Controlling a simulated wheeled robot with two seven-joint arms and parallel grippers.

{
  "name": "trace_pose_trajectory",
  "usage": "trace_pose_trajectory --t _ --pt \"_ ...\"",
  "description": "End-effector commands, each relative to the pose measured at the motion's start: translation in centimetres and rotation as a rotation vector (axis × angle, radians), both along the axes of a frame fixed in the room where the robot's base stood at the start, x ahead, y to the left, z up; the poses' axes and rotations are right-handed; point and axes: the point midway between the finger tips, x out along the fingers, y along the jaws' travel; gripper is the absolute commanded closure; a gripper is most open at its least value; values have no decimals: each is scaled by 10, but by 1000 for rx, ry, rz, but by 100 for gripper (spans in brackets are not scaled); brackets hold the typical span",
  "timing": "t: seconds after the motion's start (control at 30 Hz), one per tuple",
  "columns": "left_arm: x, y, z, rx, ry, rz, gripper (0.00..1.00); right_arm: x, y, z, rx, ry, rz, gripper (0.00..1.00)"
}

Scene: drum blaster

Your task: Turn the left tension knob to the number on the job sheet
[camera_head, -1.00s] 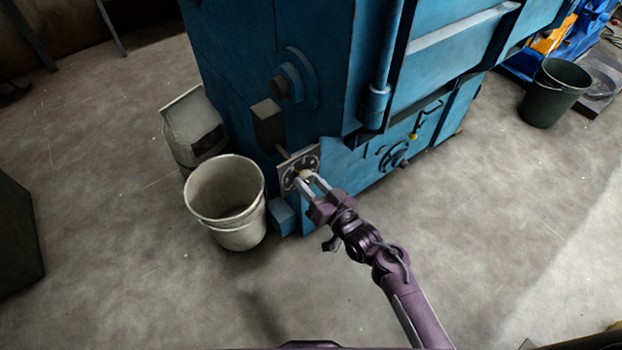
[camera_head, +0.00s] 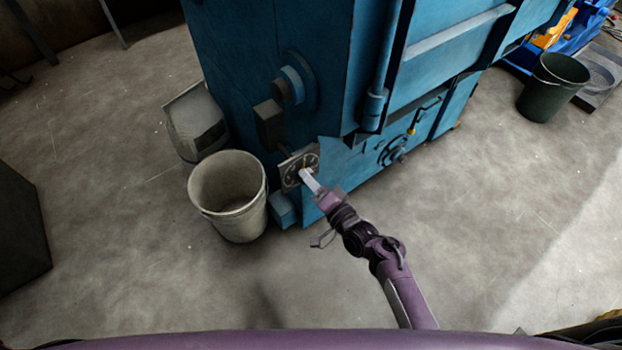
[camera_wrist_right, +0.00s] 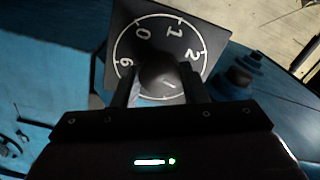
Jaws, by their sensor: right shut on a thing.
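A dark square dial plate (camera_head: 291,176) with a round white scale is on the lower corner of the blue machine (camera_head: 335,185). In the right wrist view the dial (camera_wrist_right: 189,33) shows 0, 1, 2 and 6; its lower part is hidden by my gripper. A dark round knob (camera_wrist_right: 160,76) with a short pale mark sits in its middle. My right gripper (camera_head: 307,177) is shut on this knob, one finger on each side. The pale mark points down towards my gripper's body; its number is hidden. My left gripper and the job sheet are not in view.
A dark green bucket (camera_head: 546,95) stands at the far right. The floor right of my right arm is clear.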

Motion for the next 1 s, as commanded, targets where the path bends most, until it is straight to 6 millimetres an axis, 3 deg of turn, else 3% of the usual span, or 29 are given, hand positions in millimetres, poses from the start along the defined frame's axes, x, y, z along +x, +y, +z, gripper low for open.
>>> trace_pose_trajectory --t 0.6,0.63,0.77,1.0 --pt "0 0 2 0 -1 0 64 0 -1 -1 30 24 -1 83" --pt "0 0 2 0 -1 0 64 0 -1 -1 30 24 -1 57" --pt "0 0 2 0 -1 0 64 0 0 -1 29 23 -1 40" --pt "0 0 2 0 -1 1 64 0 0 0 29 22 0 39"
